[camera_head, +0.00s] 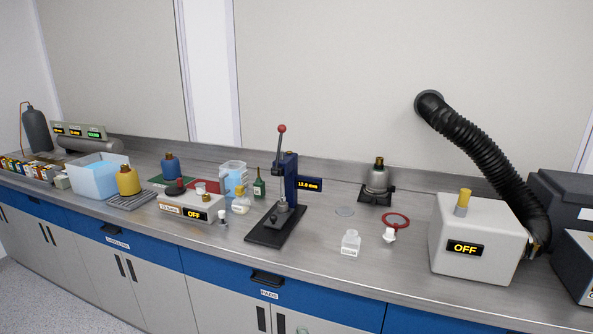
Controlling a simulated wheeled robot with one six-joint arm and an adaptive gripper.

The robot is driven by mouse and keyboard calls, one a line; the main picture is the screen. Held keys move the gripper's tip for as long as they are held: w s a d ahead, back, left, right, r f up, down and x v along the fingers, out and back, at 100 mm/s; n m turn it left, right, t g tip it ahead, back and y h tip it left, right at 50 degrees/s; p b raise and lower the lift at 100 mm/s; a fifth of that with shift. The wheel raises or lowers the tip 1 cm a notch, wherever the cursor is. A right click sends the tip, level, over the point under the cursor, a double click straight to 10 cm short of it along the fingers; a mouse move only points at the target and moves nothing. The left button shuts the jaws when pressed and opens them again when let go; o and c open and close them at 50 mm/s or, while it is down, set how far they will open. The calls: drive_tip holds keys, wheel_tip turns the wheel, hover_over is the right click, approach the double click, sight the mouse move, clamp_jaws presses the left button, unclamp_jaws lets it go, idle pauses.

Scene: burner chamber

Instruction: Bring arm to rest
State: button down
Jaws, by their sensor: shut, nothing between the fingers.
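My arm and gripper are not in view in the head view, so I cannot see their pose. The grey steel worktop (330,259) runs across the picture above blue drawers and grey cupboards. A press with a dark blue column (290,180) and a red-knobbed lever stands upright near the middle, on a black base. A display beside it reads about 13.0 mm. A white box (478,240) with a yellow-capped post stands at the right, and its display reads OFF.
Yellow and blue flasks, a light-blue tub (98,178) and a balance-like unit (192,205) crowd the left.

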drive_tip(key=s+d+f+m+h, duration=0.1)
drive_tip(key=s+d+f+m, duration=0.2)
drive_tip(key=s, duration=0.6)
drive_tip(key=s+d+f+m, duration=0.25)
drive_tip(key=s+d, duration=0.25)
drive_tip(key=s, duration=0.4)
drive_tip(key=s+d+f+m+h, duration=0.1)
drive_tip(key=s+d+f+m, duration=0.2)
drive_tip(key=s, duration=0.7)
drive_tip(key=s+d+r+m, duration=0.2)
drive_tip(key=s+r, duration=0.1)
drive_tip(key=s, duration=0.4)
drive_tip(key=s+d+r+m+h, duration=0.1)
drive_tip(key=s+d+r+m, duration=0.1)
drive_tip(key=s, duration=0.6)
drive_tip(key=s+d+r+m+g, duration=0.1)
drive_tip(key=s+r+m, duration=0.2)
drive_tip(key=s+r, duration=0.2)
drive_tip(key=s, duration=0.3)
drive_tip(key=shift+d+r, duration=0.2)
drive_tip(key=shift+d, duration=0.2)
